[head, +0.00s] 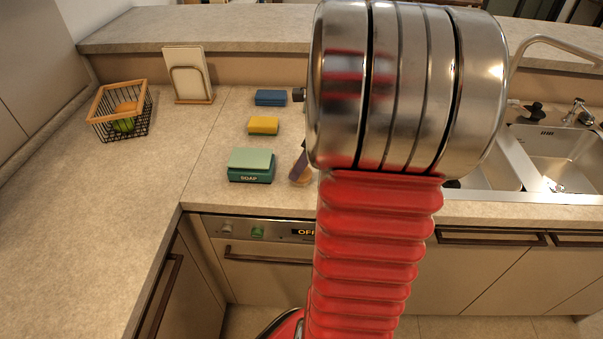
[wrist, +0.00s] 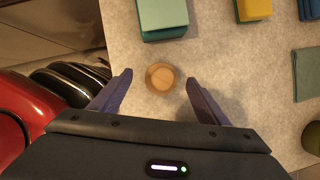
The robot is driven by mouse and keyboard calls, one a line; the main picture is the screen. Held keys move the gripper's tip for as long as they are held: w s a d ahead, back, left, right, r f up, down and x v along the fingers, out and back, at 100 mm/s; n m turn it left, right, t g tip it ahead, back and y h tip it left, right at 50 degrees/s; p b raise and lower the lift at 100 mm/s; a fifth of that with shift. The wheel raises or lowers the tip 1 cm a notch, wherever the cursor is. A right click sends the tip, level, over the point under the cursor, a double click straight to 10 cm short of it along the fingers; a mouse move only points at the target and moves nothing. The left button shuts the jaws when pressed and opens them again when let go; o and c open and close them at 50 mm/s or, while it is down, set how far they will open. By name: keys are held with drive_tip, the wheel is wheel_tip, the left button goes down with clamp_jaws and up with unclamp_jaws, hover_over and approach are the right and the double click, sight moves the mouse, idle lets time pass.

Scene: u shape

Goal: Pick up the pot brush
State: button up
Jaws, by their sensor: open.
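The pot brush (wrist: 161,78) shows in the wrist view as a round, light wooden piece on the counter, seen from above. My gripper (wrist: 158,84) is open, with one dark finger on each side of the brush and visible space between. How far the fingertips are above the counter is hard to tell. In the head view, the wooden brush (head: 304,181) is partly hidden at the left edge of my red arm, close to a dark finger of my gripper (head: 299,163).
A green soap box (head: 250,175) stands left of the brush, with a yellow sponge (head: 263,125) and blue sponge (head: 270,97) behind. A green cloth (wrist: 307,74) lies to the right in the wrist view. A wire basket (head: 122,112) stands far left; the sink (head: 555,155) is right.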

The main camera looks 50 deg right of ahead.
drive_tip(key=shift+d+x, duration=0.15)
drive_tip(key=shift+x, duration=0.95)
drive_tip(key=shift+d+x, duration=0.15)
drive_tip(key=shift+x, duration=0.9)
drive_tip(key=c, duration=1.1)
wheel_tip(320, 180, up, 10)
drive_tip(key=shift+f, duration=0.1)
